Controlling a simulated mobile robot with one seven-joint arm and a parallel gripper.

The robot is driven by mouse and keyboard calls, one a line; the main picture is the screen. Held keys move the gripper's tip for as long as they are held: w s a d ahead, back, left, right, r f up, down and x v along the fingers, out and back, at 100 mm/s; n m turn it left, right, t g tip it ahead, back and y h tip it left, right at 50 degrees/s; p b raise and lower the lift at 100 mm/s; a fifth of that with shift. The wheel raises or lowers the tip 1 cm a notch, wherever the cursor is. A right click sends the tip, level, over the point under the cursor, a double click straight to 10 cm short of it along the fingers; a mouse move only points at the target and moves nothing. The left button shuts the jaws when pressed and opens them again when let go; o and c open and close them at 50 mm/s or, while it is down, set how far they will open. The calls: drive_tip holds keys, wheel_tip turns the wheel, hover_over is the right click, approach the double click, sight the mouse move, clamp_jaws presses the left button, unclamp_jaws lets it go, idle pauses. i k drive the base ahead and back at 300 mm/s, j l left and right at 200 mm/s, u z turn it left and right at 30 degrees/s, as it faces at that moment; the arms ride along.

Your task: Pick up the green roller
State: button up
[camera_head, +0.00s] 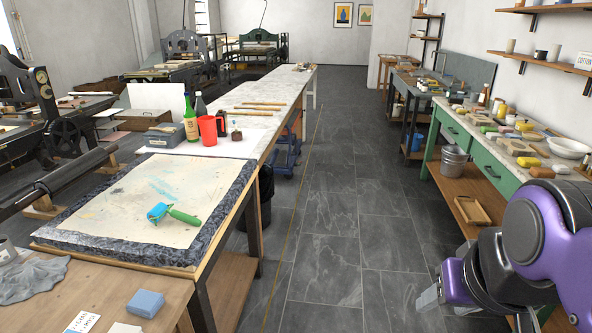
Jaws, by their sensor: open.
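The green roller (181,215) lies on a stained, cream-coloured sheet (125,205) on top of a dark speckled slab (215,225) at the left. It has a green handle pointing right and a light blue roller head at its left end. My gripper (446,276) is at the lower right, beside my purple arm, over the floor of the aisle. Its pale grey fingertips look apart with nothing between them. It is far to the right of the roller and not touching it. Part of my gripper is hidden behind my arm.
A green bottle (191,118), a red jug (208,131) and a dark bottle stand behind the slab. A blue sponge (146,303) and grey cloth (32,278) lie on the wooden table in front. The tiled aisle (335,230) is clear. A green bench (470,150) with several items stands right.

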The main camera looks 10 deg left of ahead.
sight(180, 216)
drive_tip(key=i+l+u, duration=0.1)
drive_tip(key=i, duration=1.05)
drive_tip(key=i+u, duration=0.35)
drive_tip(key=u, duration=0.15)
drive_tip(key=i+l+u, duration=0.25)
drive_tip(key=u, duration=0.25)
drive_tip(key=i+u, duration=0.15)
drive_tip(key=u, duration=0.25)
drive_tip(key=i+l+u, duration=0.15)
drive_tip(key=u, duration=0.25)
drive_tip(key=i+l+u, duration=0.15)
drive_tip(key=u, duration=0.2)
